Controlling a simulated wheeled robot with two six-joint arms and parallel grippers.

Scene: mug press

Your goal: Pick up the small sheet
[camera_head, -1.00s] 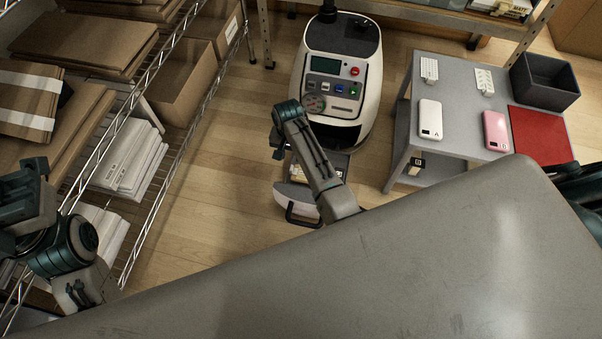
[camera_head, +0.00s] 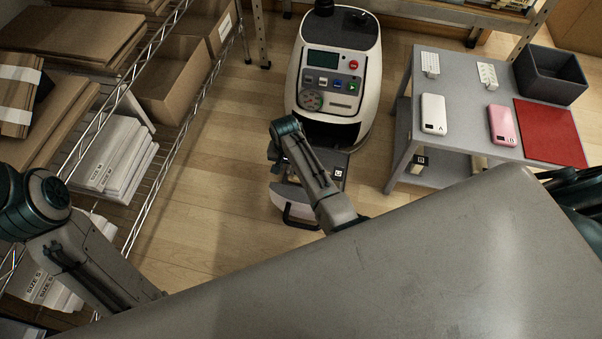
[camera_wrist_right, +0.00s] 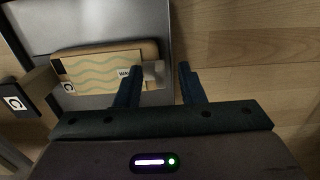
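The small sheet (camera_wrist_right: 100,70) is a cream rectangle with green wavy lines, a white label at its right end and a small black-and-white tag at its lower left. In the right wrist view it lies over a tan rounded piece on a grey surface. My right gripper (camera_wrist_right: 160,67) is open and empty; its left finger covers part of the sheet's right end, and its right finger is over the floor. Touch cannot be told. I cannot make out the sheet in the head view. My left gripper is out of view; only its arm shows at the left.
A wire shelf with cartons (camera_head: 170,85) and white packs stands left. A white machine with a screen (camera_head: 345,75) stands at the back. A grey table (camera_head: 455,95) holds phones, a red mat (camera_head: 550,130) and a dark bin (camera_head: 550,75).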

